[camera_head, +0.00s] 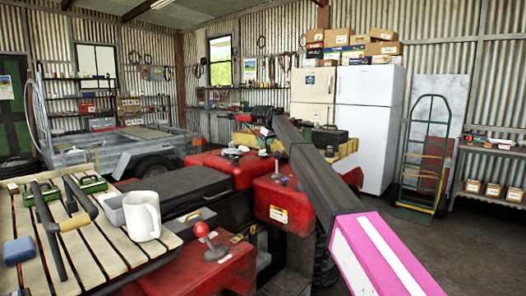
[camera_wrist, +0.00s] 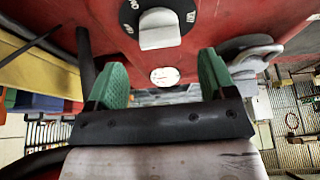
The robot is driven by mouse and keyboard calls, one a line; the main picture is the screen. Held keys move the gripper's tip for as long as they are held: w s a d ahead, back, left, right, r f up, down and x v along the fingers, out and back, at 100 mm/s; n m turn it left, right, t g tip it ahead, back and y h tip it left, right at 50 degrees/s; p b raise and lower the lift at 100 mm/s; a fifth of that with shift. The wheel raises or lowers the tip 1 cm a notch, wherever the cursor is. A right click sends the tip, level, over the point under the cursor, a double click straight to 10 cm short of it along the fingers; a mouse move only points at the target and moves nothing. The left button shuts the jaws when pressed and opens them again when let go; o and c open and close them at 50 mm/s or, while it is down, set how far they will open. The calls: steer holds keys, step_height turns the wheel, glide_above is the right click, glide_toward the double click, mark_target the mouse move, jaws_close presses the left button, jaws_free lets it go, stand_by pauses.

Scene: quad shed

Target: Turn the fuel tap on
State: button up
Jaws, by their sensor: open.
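In the wrist view the fuel tap, a grey knob (camera_wrist: 160,30) on a round black plate (camera_wrist: 135,12), is on a red panel (camera_wrist: 215,20) at the top of the picture. White lettering shows around the plate's edge, too small to read surely. The knob's broad end points down in the picture. My gripper (camera_wrist: 160,62) is open and empty, its two green-padded fingers apart. The knob lies ahead of the gap between them, and neither finger appears to touch it. In the head view my arm reaches over the red quad bodywork; I cannot make out the tap there.
A round pale sticker (camera_wrist: 165,76) is below the tap. A red ball-topped lever (camera_head: 201,230) stands on the quad's near side. A slatted bench (camera_head: 95,250) holds a white mug (camera_head: 142,215) and tools at left. Open floor (camera_head: 440,240) lies at right, by a green hand truck (camera_head: 425,150).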

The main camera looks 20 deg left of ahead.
mark_target(262, 152)
steer(key=x, duration=0.4)
steer(key=shift+w+a+f, duration=0.1)
steer(key=shift+f, duration=0.25)
steer(key=c, duration=0.9)
steer(key=shift+c, duration=0.2)
steer(key=shift+m, duration=0.3)
steer(key=m+t, duration=0.1)
steer(key=m, duration=0.1)
steer(key=m+t+h, duration=0.1)
steer(key=m, duration=0.2)
steer(key=shift+a+m, duration=0.1)
steer(key=shift+m, duration=0.2)
steer(key=m+h, duration=0.1)
steer(key=m, duration=0.1)
steer(key=m+h, duration=0.1)
steer(key=m, duration=0.2)
steer(key=shift+m+t, duration=0.3)
steer(key=shift+t, duration=0.1)
